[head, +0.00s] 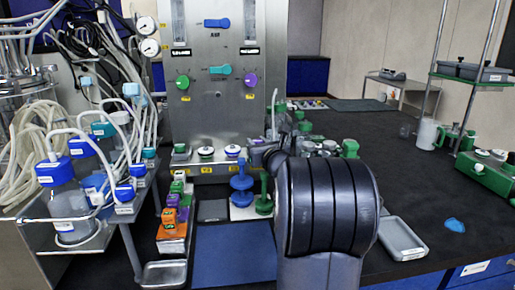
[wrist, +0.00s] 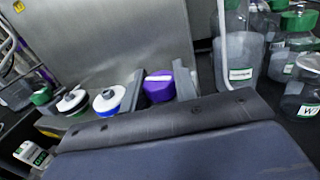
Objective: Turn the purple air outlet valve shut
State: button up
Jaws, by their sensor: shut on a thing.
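The purple air outlet valve (wrist: 160,88) shows in the wrist view as a purple knob with a white label, at the right end of a row of knobs below the metal panel. My gripper (wrist: 161,84) has one grey finger on each side of it and is shut on it. The gripper's dark body covers the lower part of this view. In the head view my dark arm hides the valve and most of the gripper. Which way the valve is turned I cannot tell.
Clear bottles (wrist: 240,60) stand close on the right. The metal panel (head: 212,115) rises behind, with another purple knob (head: 250,80). A grey tray (head: 402,239) lies right of my arm.

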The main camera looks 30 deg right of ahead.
jog(key=o, duration=1)
jog(key=shift+c, duration=0.2)
jog(key=shift+s, duration=0.1)
jog(key=s+a, duration=0.2)
jog(key=s, duration=0.8)
jog(key=shift+s, duration=0.25)
